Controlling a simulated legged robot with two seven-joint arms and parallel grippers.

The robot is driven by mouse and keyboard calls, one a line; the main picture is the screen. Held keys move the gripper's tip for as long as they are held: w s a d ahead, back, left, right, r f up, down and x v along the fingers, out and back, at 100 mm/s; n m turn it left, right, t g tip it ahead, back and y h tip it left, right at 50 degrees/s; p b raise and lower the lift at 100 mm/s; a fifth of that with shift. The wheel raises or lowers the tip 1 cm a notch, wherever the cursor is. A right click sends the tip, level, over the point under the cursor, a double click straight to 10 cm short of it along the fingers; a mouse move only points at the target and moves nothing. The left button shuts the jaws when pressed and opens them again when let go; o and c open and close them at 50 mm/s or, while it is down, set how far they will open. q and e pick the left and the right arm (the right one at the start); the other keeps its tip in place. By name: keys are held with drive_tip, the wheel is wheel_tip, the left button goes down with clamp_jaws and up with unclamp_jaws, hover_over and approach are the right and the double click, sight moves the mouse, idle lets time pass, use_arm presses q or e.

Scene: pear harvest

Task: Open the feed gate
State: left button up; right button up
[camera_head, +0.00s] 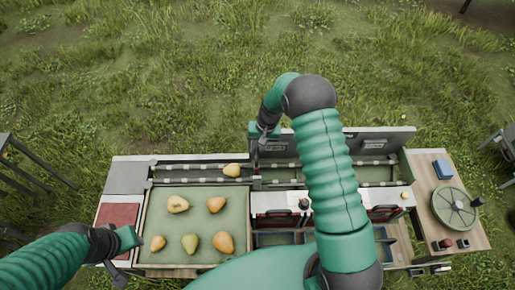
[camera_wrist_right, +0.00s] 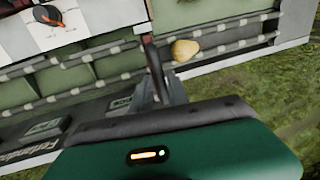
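A yellow pear (camera_head: 232,170) lies in the roller channel behind the green tray; it also shows in the wrist view (camera_wrist_right: 185,50). Just right of it in the head view, a narrow upright piece (camera_head: 256,182) crosses the channel and looks like the feed gate. My right gripper (camera_head: 258,150) reaches down from behind, at the channel's far side close to that piece. In the wrist view its fingers (camera_wrist_right: 162,85) are seen nearly edge-on beside a dark upright bar, so their opening and any contact are unclear. My left gripper (camera_head: 122,252) hovers at the tray's lower left; its opening is unclear.
The green tray (camera_head: 146,230) holds several pears. Right of the upright piece, the channel continues past a raised back panel (camera_head: 385,137). White-fronted units (camera_head: 275,199) stand ahead of it. A round green dial (camera_head: 455,208) and blue block (camera_head: 443,169) are far right.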

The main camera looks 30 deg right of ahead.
drive_tip(key=shift+o, duration=1.2)
drive_tip(key=shift+f, duration=0.1)
drive_tip(key=shift+d+r+b, duration=0.15)
drive_tip(key=shift+r+b, duration=0.2)
drive_tip(key=shift+r, duration=0.1)
wheel_tip(320, 180, up, 16)
drive_tip(key=s+d+b, duration=0.1)
drive_tip(key=d+b, duration=0.1)
drive_tip(key=b, duration=0.3)
drive_tip(key=shift+s+d+f, duration=0.15)
drive_tip(key=shift+d+f, duration=0.1)
drive_tip(key=shift+d, duration=0.15)
drive_tip(key=shift+f, duration=0.1)
